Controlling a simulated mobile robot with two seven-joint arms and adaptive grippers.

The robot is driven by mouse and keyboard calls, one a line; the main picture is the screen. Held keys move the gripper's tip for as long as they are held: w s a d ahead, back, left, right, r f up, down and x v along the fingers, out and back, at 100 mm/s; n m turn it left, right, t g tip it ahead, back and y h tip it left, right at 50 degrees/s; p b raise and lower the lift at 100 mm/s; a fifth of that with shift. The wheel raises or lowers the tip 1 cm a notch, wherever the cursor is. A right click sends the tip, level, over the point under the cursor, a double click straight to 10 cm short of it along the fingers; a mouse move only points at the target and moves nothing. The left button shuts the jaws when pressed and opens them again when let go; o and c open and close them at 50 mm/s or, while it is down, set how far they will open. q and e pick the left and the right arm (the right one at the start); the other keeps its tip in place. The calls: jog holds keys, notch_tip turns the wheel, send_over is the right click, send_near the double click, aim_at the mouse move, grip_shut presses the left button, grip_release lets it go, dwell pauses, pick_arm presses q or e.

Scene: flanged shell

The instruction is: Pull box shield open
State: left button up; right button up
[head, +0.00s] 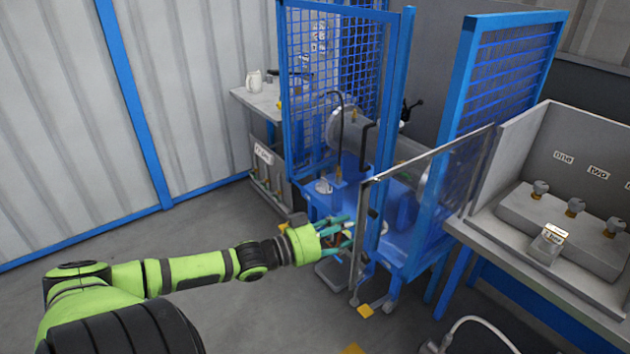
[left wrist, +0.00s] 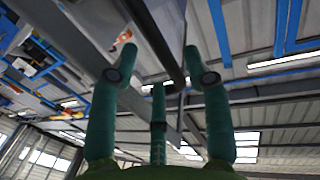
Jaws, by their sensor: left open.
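The box shield (head: 430,185) is a clear panel in a grey metal frame at the front of the blue caged machine (head: 405,225). It stands angled out from the machine, its left upright nearest my left gripper. My left gripper (head: 350,232) is open, with its teal fingers beside the shield's left upright. I cannot tell from the head view whether they touch it. My right gripper is out of view.
Blue mesh guards (head: 510,90) stand on both sides of the machine. A grey bench with labelled knobs (head: 575,207) is at the right. A small table (head: 258,103) stands behind at the left. The grey floor (head: 215,220) at the left is clear.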

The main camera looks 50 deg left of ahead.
pick_arm(q)
jog(key=v, duration=0.8)
jog(key=shift+s, duration=0.4)
jog(key=shift+a, duration=0.1)
